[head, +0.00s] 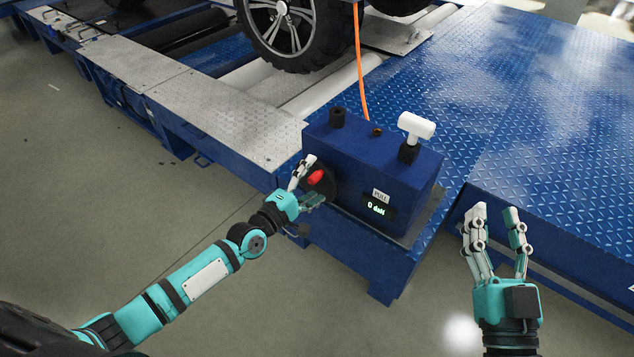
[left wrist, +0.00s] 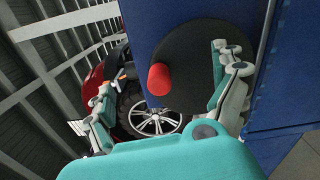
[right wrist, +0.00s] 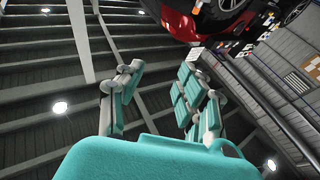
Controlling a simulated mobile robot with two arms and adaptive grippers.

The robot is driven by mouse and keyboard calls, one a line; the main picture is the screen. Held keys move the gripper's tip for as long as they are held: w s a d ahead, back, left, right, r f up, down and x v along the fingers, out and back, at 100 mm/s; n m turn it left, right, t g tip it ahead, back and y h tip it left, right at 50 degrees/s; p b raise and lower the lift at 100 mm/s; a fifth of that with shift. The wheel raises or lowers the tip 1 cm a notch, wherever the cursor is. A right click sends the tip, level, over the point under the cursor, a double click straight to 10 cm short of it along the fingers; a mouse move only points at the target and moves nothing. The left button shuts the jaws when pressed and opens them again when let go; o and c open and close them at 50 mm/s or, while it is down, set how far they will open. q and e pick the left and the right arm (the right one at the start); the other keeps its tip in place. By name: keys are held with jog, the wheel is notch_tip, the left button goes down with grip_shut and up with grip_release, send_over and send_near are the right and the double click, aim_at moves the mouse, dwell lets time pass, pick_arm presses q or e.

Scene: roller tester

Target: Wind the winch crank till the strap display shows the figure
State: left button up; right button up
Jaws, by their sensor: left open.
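The blue winch box (head: 365,160) stands on the blue platform's near edge. Its strap display (head: 377,208) glows green and appears to read 0 daN, under a PULL label (head: 381,194). The crank is a black disc (left wrist: 205,65) on the box's left face with a red knob (head: 316,177). My left gripper (head: 306,180) is at the crank with its fingers apart. In the left wrist view the red knob (left wrist: 159,79) lies between the spread fingers, with no grip on it visible. My right gripper (head: 495,215) is open and empty, right of the box.
An orange strap (head: 360,65) runs up from behind the box toward the car wheel (head: 290,30). Blue tread plate (head: 540,110) spreads to the right; open floor (head: 90,200) lies left.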

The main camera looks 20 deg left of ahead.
pick_arm(q)
jog(key=shift+p+v, duration=0.45)
jog(key=shift+v, duration=2.55)
pick_arm(e)
jog(key=shift+w+d+f+g+h, duration=0.25)
jog(key=shift+f+g, duration=0.65)
jog(key=shift+f, duration=0.55)
jog(key=shift+d+f+g+h, duration=0.1)
jog(key=shift+f+g+h, duration=0.25)
jog(key=shift+f+g, duration=0.8)
jog(key=shift+f+t, duration=0.25)
jog(key=shift+t, duration=0.1)
